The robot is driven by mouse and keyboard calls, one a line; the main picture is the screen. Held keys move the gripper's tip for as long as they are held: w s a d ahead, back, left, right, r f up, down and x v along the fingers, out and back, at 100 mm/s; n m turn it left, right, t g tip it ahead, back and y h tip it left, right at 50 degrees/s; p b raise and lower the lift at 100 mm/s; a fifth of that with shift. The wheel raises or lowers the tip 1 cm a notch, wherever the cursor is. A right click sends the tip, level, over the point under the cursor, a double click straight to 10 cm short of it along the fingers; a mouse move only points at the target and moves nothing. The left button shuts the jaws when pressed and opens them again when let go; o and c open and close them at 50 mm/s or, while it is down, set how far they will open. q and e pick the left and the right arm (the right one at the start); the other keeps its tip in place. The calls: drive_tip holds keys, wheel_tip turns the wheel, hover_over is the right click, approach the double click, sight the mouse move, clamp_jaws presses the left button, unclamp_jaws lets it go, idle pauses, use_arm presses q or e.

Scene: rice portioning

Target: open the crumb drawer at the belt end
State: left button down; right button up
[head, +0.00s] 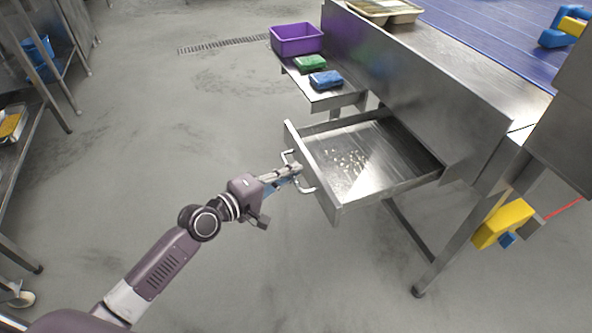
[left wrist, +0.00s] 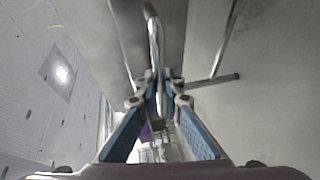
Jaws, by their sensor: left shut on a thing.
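The crumb drawer (head: 334,200) is a stainless steel tray under the belt end, and it stands pulled well out. Several pale crumbs (head: 350,163) lie on its floor. Its bar handle (head: 306,188) is on the front face, towards my left arm. My left gripper (head: 294,170) is shut on the handle. In the left wrist view the handle (left wrist: 153,32) runs down between the blue-padded fingers (left wrist: 160,88), which meet around it. My right gripper is not in either view.
A side shelf beside the belt frame holds a purple bin (head: 297,39), a green packet (head: 310,62) and a blue packet (head: 326,79). A yellow box (head: 503,223) hangs by the frame leg at right. The floor left of the drawer is clear.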

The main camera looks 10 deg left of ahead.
use_arm(q)
drive_tip(key=c, duration=2)
unclamp_jaws()
drive_tip(key=shift+c, duration=0.2)
drive_tip(key=v, duration=1.2)
